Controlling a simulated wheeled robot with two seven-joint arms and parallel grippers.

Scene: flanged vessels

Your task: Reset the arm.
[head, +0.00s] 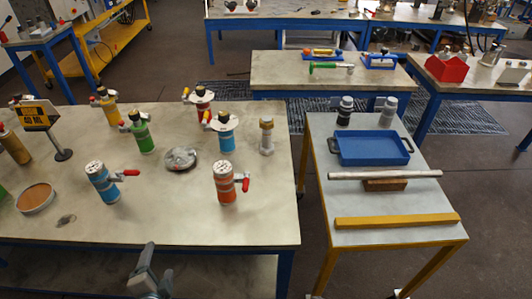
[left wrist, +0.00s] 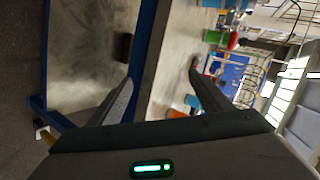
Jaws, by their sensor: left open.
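My left gripper (head: 152,268) is low at the bottom of the head view, in front of the near edge of the large left table (head: 270,225). It is apart from the vessels on that table. In the left wrist view its two fingers (left wrist: 160,80) stand wide apart with nothing between them. The blue table frame and the tabletop show tilted behind them. My right gripper is not in either view.
The left table holds several flanged vessels, including an orange one (head: 225,184) and a blue one (head: 102,184), and a sign (head: 40,117). The right table (head: 370,207) holds a blue tray (head: 371,160) and a yellow bar (head: 397,221).

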